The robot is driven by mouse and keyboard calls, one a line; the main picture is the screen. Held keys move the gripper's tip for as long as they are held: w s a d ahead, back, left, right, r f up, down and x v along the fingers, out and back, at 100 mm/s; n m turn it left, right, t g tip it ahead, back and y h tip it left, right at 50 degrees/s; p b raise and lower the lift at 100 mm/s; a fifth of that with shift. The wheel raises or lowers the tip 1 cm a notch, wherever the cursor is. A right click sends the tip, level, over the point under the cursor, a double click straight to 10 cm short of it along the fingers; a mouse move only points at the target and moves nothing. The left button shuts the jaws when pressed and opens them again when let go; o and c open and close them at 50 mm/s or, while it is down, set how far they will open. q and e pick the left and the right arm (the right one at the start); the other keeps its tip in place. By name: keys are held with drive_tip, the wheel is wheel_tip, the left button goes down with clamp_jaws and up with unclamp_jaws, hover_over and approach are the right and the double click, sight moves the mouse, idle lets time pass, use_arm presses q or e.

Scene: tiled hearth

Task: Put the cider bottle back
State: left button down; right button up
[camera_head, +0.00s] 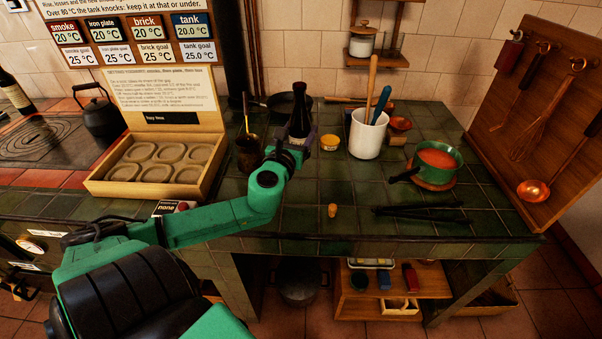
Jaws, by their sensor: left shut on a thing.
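A dark bottle (300,118), which looks like the cider bottle, stands upright over the back middle of the green tiled counter (300,222). My left gripper (291,152) is shut on its lower part, and the arm reaches in from the lower left. The gripper hides the bottle's base, so I cannot tell whether it touches the counter. A small cork (332,210) stands on the counter in front. Another dark bottle (14,92) is at the far left edge. My right gripper is not in view.
A wooden tray with round hollows (205,183) is left of the arm. A dark cup (248,154), small yellow pot (329,142), white utensil crock (367,138) and green pan (434,160) stand around. Dark tongs (420,212) lie front right. The front middle is mostly clear.

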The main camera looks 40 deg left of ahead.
use_arm(q)
wheel_tip(320, 180, down, 6)
drive_tip(key=shift+b, duration=0.6)
wheel_tip(320, 180, down, 7)
drive_tip(key=shift+w+r+b, duration=0.15)
drive_tip(key=shift+b, duration=0.55)
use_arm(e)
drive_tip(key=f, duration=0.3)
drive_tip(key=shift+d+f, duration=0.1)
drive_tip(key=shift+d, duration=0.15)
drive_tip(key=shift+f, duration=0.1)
use_arm(q)
unclamp_jaws()
drive_tip(key=shift+s+d, duration=0.15)
drive_tip(key=shift+s, duration=0.35)
drive_tip(key=v, duration=1.1)
drive_tip(key=shift+s, duration=0.1)
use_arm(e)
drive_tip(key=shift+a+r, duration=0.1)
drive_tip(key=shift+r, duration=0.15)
